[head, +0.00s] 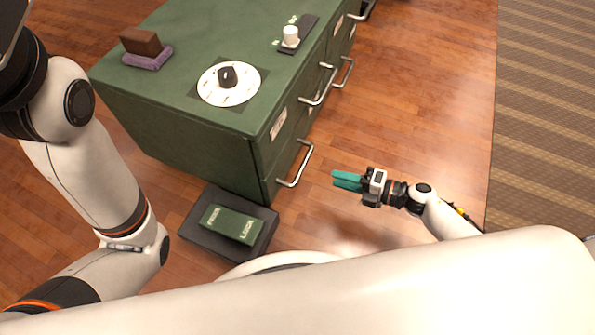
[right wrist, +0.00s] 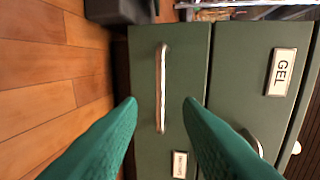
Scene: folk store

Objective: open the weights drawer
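The green cabinet (head: 190,110) has drawers with metal bar handles on its right-hand face. The nearest handle (head: 297,165) sits low on the front corner; its drawer looks shut. My right gripper (head: 347,180), with teal fingers, is to the right of this handle and apart from it. In the right wrist view a bar handle (right wrist: 161,88) on a green drawer front (right wrist: 145,60) shows between the open, empty fingers, beyond their tips. The small label (right wrist: 180,164) on that front is too small to read. My left arm shows at the left, its gripper out of view.
A drawer beside it bears a GEL label (right wrist: 281,71). A dial (head: 229,84), a white knob (head: 290,36) and a brown block (head: 141,42) are on the cabinet top.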

